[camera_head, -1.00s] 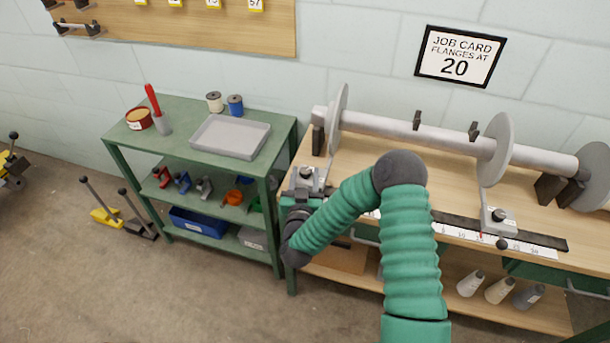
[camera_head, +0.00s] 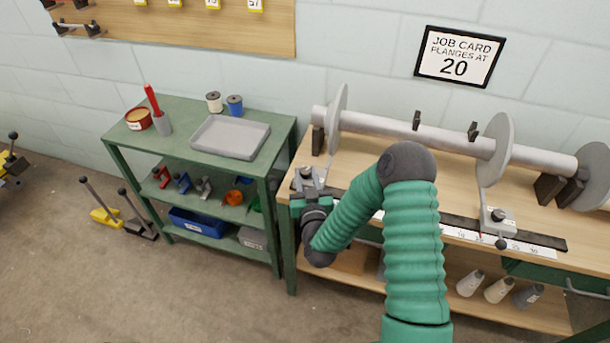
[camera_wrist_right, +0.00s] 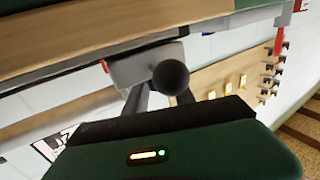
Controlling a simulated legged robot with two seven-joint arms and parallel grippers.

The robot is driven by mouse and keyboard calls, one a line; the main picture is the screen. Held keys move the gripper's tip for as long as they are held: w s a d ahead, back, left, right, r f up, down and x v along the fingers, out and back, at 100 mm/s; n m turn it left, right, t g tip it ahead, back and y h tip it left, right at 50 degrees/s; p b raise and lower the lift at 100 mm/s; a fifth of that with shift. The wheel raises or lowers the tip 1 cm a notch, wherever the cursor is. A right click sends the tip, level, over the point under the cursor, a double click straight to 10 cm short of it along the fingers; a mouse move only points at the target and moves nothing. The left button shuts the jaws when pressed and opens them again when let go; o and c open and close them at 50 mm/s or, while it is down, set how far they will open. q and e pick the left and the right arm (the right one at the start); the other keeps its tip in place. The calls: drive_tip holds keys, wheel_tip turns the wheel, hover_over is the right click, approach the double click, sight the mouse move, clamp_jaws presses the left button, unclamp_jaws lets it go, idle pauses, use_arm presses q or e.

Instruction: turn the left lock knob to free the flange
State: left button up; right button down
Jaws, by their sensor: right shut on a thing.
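The left flange (camera_head: 337,117) is a grey disc on the long grey beam (camera_head: 400,128) at the back of the bench. Its lock block (camera_head: 303,175) stands below it at the bench's left front, a dark cap on top. My right gripper (camera_head: 309,191) is at the front of this block. In the right wrist view, the left lock knob (camera_wrist_right: 171,77) is a dark ball in front of the grey block (camera_wrist_right: 138,65), between my gripper's dark fingers, which are shut on it. In the head view the gripper hides this knob. My left gripper is not in view.
The right flange (camera_head: 496,150) has its own lock block (camera_head: 498,221) on the scale rail (camera_head: 545,240). A job card (camera_head: 460,56) on the wall reads 20. A green shelf cart (camera_head: 185,105) stands close to the bench's left.

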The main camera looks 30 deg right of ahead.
drive_tip(key=n+y, duration=0.1)
drive_tip(key=y, duration=0.1)
drive_tip(key=n+t+y+b, duration=0.1)
drive_tip(key=y, duration=0.1)
drive_tip(key=n+y, duration=0.2)
drive_tip(key=shift+s+d+t, duration=0.1)
drive_tip(key=shift+d+t, duration=0.2)
drive_tip(key=shift+d, duration=0.05)
drive_tip(key=shift+d+n+y+b, duration=0.1)
drive_tip(key=shift+n+y+b, duration=0.3)
drive_tip(key=shift+n+y, duration=1)
drive_tip(key=shift+y, duration=0.7)
drive_tip(key=c, duration=1)
unclamp_jaws()
drive_tip(key=shift+c, duration=0.2)
drive_tip(key=s+d, duration=0.2)
drive_tip(key=s, duration=1.4)
drive_tip(key=shift+s+d, duration=0.15)
drive_tip(key=shift+s, duration=0.15)
